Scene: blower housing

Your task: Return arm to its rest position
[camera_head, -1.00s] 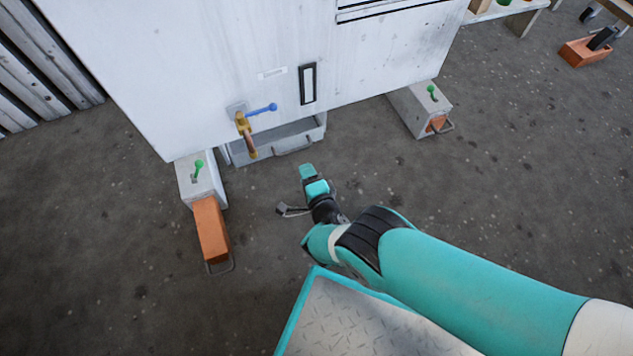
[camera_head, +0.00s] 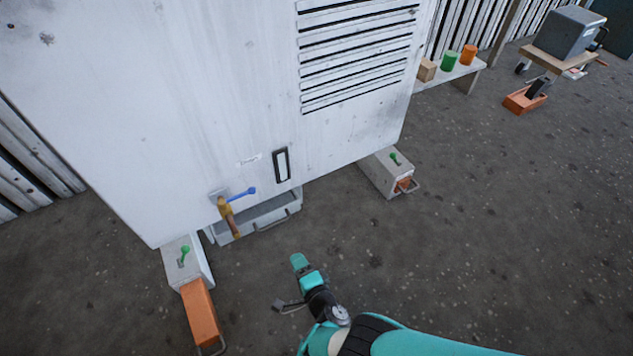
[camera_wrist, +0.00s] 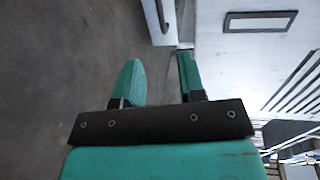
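My gripper (camera_head: 299,262) hangs low over the floor in front of the white blower housing (camera_head: 200,110), clear of it in the head view. In the wrist view my gripper (camera_wrist: 159,62) has its two teal fingers apart with nothing between them. My teal arm (camera_head: 430,345) comes in from the bottom edge of the head view, with much of it out of the picture.
The housing carries a brass valve with a blue lever (camera_head: 243,194) above a grey tray (camera_head: 262,217). Grey blocks with green levers stand at left (camera_head: 200,258) and right (camera_head: 378,172). The floor (camera_head: 480,250) at right is open.

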